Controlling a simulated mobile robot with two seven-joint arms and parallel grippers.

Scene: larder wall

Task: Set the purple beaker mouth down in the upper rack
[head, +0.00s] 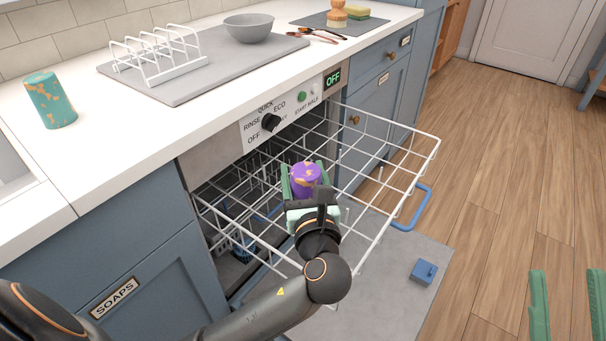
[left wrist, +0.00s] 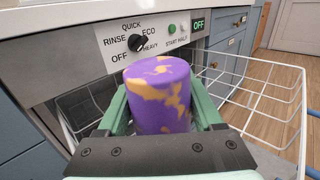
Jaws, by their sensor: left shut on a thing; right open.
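The purple beaker (head: 305,178) has orange patches and is held over the upper rack (head: 385,121), a white wire rack pulled out of the dishwasher. My left gripper (head: 303,182) is shut on the beaker, with one green finger on each side of it. In the left wrist view the beaker (left wrist: 160,95) stands roughly upright with its closed end up, so its mouth faces down. Its lower end is hidden by my gripper, and I cannot tell whether it touches the rack wires. My right gripper (head: 567,308) is open and empty at the lower right.
A teal beaker (head: 50,100) stands on the white counter. A grey mat (head: 190,90) there bears a white wire stand (head: 160,58) and a grey bowl (head: 248,27). The open dishwasher door (head: 385,300) lies below the rack, with a small blue block (head: 426,271) on it.

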